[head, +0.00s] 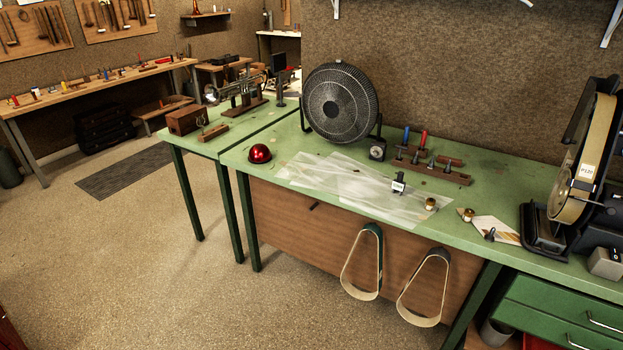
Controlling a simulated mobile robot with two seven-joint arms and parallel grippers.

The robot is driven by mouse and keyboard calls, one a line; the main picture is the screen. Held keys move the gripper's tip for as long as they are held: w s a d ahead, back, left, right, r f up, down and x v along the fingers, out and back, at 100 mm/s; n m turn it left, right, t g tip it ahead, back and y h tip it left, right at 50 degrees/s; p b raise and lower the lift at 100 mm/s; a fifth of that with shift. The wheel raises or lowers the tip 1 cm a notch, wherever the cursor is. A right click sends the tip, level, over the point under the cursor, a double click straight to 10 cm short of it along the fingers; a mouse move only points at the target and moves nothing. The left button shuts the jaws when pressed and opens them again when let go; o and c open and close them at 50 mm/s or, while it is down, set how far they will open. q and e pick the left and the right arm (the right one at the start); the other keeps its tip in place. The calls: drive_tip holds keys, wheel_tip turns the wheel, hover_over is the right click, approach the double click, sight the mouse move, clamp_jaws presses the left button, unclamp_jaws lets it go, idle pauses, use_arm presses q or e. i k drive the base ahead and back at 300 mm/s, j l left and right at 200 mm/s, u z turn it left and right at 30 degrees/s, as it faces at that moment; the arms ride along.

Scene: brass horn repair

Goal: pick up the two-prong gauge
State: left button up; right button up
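No two-prong gauge can be made out for certain at this size. A small dark piece with a white label (398,186) stands on the clear plastic sheet (335,183) on the green bench (465,212). A small dark piece (490,234) is by a pale sheet at the bench's right; its shape is too small to tell. Neither of my grippers is in the head view.
A black fan (340,103) stands at the bench's back. A wooden rack (432,171) holds tools with blue and red handles. A red dome (260,153) sits at the left. A belt sander (580,160) stands at the right. Two belts (362,290) hang in front.

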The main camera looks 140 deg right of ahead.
sight(398, 184)
drive_tip(key=z, duration=5.4)
drive_tip(key=i+j+z, duration=0.2)
drive_tip(key=z, duration=0.3)
drive_tip(key=i+j+z, duration=0.15)
drive_tip(key=j+z, duration=0.35)
drive_tip(key=i+j, duration=0.1)
drive_tip(key=j, duration=0.25)
drive_tip(key=i+j+z, duration=0.15)
drive_tip(key=j, duration=0.5)
drive_tip(key=i+z, duration=0.05)
